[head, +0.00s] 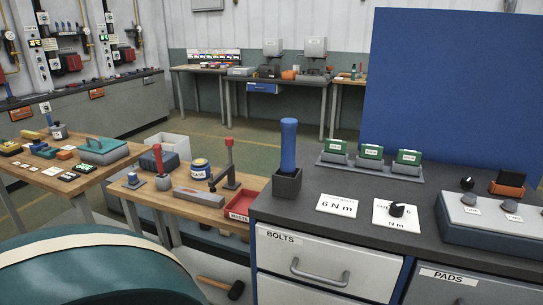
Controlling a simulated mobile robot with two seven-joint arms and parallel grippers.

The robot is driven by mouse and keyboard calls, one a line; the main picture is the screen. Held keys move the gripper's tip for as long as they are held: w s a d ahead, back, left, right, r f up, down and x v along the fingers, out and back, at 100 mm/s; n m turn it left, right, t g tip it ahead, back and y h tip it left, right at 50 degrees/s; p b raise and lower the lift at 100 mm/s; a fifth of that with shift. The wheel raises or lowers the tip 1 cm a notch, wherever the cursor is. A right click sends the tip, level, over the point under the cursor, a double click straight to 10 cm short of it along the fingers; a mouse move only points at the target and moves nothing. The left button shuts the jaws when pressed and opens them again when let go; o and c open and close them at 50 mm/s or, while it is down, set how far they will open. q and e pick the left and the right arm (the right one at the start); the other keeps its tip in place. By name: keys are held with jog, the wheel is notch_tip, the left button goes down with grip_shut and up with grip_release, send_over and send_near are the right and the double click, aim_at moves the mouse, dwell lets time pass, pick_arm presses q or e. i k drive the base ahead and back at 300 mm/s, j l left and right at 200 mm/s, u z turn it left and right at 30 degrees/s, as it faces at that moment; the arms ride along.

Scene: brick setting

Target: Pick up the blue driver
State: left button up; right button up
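The blue driver (288,146) stands upright with its thick blue handle up. Its lower end is hidden in a dark square holder (287,184) at the left back edge of the grey-topped bench (350,235). Nothing touches the handle. Neither of my grippers is in view.
A card marked 6 N m (337,204) and a dial card (397,215) lie right of the holder. Green-topped modules (370,157) stand in a row behind, before a tall blue panel (450,90). A wooden table (125,185) at the left holds a red-handled tool (158,160) and a red tray (241,205).

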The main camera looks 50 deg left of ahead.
aim_at(288, 126)
jog(key=u, duration=1.45)
jog(key=i+j, duration=0.1)
jog(key=j, duration=0.35)
jog(key=i+j, duration=0.1)
jog(key=j, duration=0.3)
